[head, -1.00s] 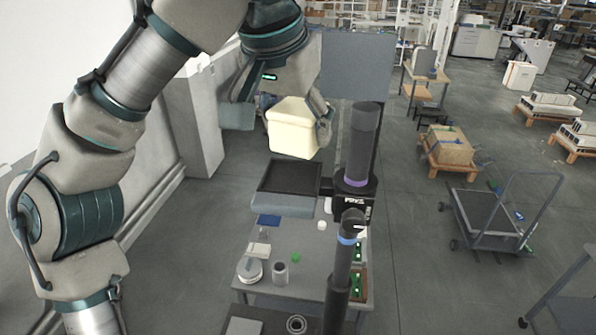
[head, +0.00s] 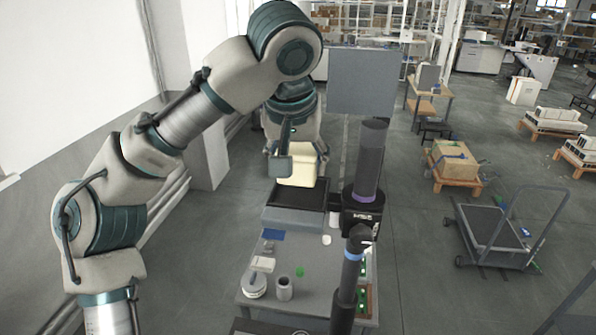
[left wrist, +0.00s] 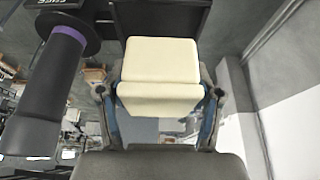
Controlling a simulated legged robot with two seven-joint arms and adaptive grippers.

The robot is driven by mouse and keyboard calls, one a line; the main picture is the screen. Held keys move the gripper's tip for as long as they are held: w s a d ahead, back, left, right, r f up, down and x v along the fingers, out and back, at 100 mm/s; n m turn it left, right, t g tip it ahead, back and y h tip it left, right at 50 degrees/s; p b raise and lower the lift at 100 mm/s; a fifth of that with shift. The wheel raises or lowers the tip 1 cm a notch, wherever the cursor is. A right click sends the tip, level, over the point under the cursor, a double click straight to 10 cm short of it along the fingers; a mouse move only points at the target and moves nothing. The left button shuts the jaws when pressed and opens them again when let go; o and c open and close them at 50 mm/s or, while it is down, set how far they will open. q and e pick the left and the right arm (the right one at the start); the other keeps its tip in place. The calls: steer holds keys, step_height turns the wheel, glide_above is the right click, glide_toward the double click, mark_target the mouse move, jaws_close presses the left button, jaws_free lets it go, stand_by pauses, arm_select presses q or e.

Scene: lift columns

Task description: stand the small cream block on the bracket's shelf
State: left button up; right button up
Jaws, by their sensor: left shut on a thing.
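The small cream block (head: 302,166) is held between the fingers of my left gripper (head: 297,165), which is shut on it. In the head view it shows at the dark shelf (head: 285,194) of the bracket on the column, over the shelf's back part. Whether it touches the shelf cannot be told. In the left wrist view the cream block (left wrist: 160,75) sits between the two fingers, and the dark shelf (left wrist: 165,22) shows beyond it. My right gripper is not in view.
A dark column (head: 367,165) with a purple ring stands just right of the shelf. A table (head: 262,302) below holds cups, a blue pad and small parts. A grey panel (head: 361,82) rises behind. A cart (head: 490,235) stands on open floor at the right.

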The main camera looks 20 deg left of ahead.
mark_target(300, 177)
arm_select(q)
steer(key=shift+w+a, duration=0.1)
steer(key=shift+w, duration=0.25)
steer(key=f, duration=0.3)
steer(key=shift+d+f, duration=0.25)
steer(key=o, duration=1.6)
steer(key=shift+a+f, duration=0.1)
steer(key=shift+a, duration=0.05)
steer(key=shift+c, duration=0.2)
